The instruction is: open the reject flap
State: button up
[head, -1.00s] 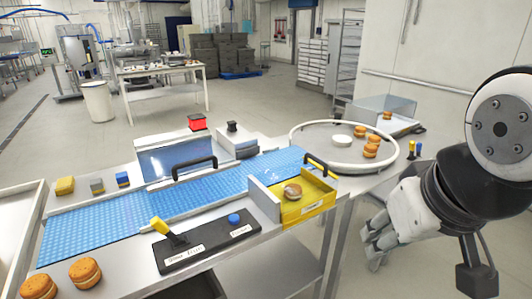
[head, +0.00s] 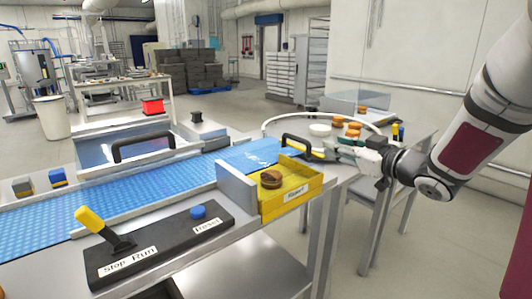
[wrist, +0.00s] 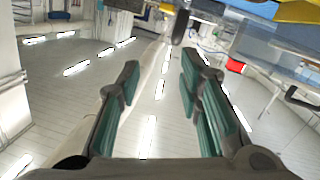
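The black handle (head: 300,141) with yellow at its end, which I take to be on the reject flap, arches at the right end of the blue belt, behind the yellow tray labelled Reject (head: 305,192). The flap's panel itself is hard to make out. A filled round (head: 271,179) lies in the tray. My gripper (head: 338,152) is just right of the handle, with its fingers pointing left; I cannot tell whether they touch it. In the wrist view the fingers (wrist: 160,72) are apart with nothing between the pads. A dark piece (wrist: 181,25), perhaps the handle, shows beyond the tips.
A black panel with a yellow Stop/Run lever (head: 90,220) and a blue Reset button (head: 198,212) stands in front of the belt (head: 130,197). Another black handle (head: 143,148) is on a clear cover. Behind my gripper is a round table with rounds (head: 353,125).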

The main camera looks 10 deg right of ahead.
aim_at(304, 142)
jog(key=w+a+y+b, duration=0.1)
jog(key=w+a, duration=0.1)
jog(key=w, duration=0.2)
jog(key=w+a+f+b, duration=0.1)
jog(key=w+a, duration=0.1)
jog(key=w, duration=0.1)
jog(key=w+a+f+y+b, duration=0.1)
jog(key=w+a, duration=0.1)
jog(key=w, duration=0.2)
jog(key=shift+w+a+f+n+y, duration=0.1)
jog(key=shift+w+n+y, duration=0.2)
jog(key=shift+n, duration=0.1)
grip_shut()
